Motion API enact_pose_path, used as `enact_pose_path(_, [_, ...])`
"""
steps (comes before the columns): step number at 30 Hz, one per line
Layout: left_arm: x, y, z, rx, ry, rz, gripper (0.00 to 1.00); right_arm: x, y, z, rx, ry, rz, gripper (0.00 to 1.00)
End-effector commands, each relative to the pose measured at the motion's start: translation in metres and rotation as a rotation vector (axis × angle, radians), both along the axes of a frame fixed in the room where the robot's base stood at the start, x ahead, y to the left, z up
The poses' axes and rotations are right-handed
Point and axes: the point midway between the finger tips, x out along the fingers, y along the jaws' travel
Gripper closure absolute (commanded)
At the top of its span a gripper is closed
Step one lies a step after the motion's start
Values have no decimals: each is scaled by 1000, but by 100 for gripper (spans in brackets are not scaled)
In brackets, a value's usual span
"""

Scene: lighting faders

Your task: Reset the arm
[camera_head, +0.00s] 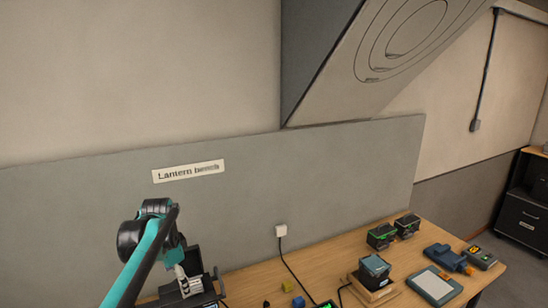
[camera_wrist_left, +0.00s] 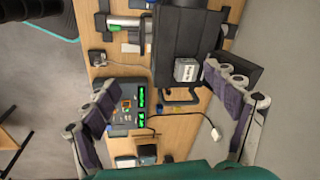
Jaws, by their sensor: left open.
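My left arm comes in from the lower left of the head view, with a teal link and a black joint, above the left part of the bench. My left gripper (camera_wrist_left: 156,82) shows in the left wrist view as two grey-purple fingers spread wide apart, with nothing between them in its grasp. Beyond the fingers is a dark console (camera_wrist_left: 130,104) with green-lit displays, lying on the wooden bench (camera_wrist_left: 180,138). The gripper looks apart from it, though the height is hard to judge. My right gripper is in neither view.
A black upright box (camera_wrist_left: 185,35) and a small grey block (camera_wrist_left: 187,69) lie beyond the fingers. In the head view, a tablet-like panel (camera_head: 434,286), a blue device (camera_head: 447,257) and green-and-black boxes (camera_head: 381,236) stand at the right. A wall panel labelled "Lantern bench" (camera_head: 188,171) rises behind.

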Motion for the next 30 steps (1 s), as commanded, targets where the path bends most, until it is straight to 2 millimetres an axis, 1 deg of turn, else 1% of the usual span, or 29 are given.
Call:
enact_pose_path(1, [-15,-8,-21,-5,-23,36,14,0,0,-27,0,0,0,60])
enact_pose_path(5, [-59,-31,-58,-31,-107,171,14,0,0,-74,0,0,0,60])
enact_pose_path(6, [-74,-37,-71,-44,-133,215,14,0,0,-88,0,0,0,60])
enact_pose_path(8, [-96,-46,-92,-65,-173,281,14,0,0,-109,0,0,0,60])
enact_pose_path(9, [-111,-52,-108,-80,-199,323,14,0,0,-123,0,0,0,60])
enact_pose_path(11, [-133,-60,-132,-107,-238,386,14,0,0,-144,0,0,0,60])
enact_pose_path(12, [-148,-65,-150,-127,-263,429,14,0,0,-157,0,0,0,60])
enact_pose_path(14, [-169,-72,-179,-160,-300,490,14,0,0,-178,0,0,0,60])
enact_pose_path(15, [-182,-77,-198,-183,-323,531,14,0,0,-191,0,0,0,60])
enact_pose_path(17, [-201,-82,-226,-217,-355,586,14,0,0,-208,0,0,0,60])
enact_pose_path(18, [-211,-85,-243,-240,-373,620,14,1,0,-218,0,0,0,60])
enact_pose_path(21, [-232,-91,-279,-290,-409,688,14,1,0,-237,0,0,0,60])
enact_pose_path(24, [-244,-94,-301,-324,-431,732,14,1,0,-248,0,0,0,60])
enact_pose_path(27, [-249,-95,-309,-340,-441,754,14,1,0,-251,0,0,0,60])
enact_pose_path(30, [-250,-96,-309,-346,-444,761,14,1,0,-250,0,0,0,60])
